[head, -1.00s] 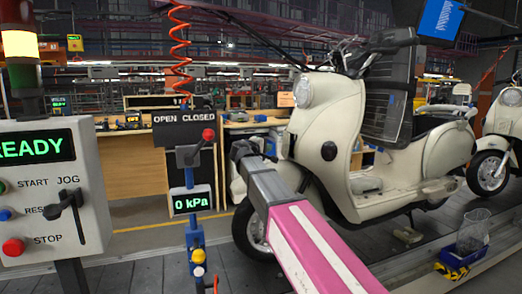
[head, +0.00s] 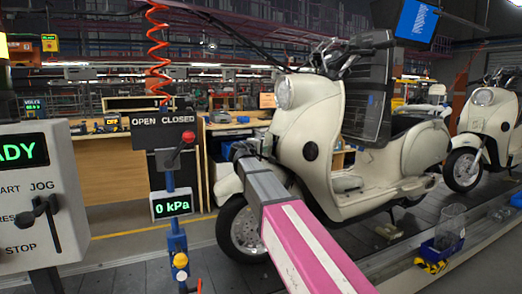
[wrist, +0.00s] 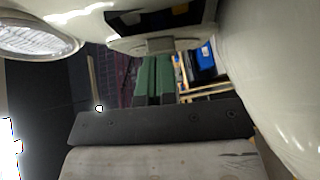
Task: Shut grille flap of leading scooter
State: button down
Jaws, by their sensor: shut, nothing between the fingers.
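The leading scooter (head: 335,130) is cream and stands upright on the slat conveyor, its front facing left. A dark panel with fine lines (head: 368,100) stands upright behind its front shield; I cannot tell whether this is the grille flap. My gripper (head: 238,150) is at the scooter's front, left of the shield and above the front wheel (head: 243,232). It is shut and empty. In the wrist view, the dark gripper end (wrist: 160,121) lies below a headlamp (wrist: 35,36) and cream bodywork (wrist: 285,80). A dark opening with a pale lip (wrist: 155,44) is at the top. Contact cannot be told.
A control box (head: 38,200) and a blue valve post (head: 172,210) reading 0 kPa stand left of my arm. A second scooter (head: 485,130) follows at the right. Wooden benches (head: 118,165) are behind.

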jog(key=d, duration=0.2)
jog(key=shift+d+f, duration=0.15)
jog(key=shift+d, duration=0.25)
jog(key=shift+s, duration=0.1)
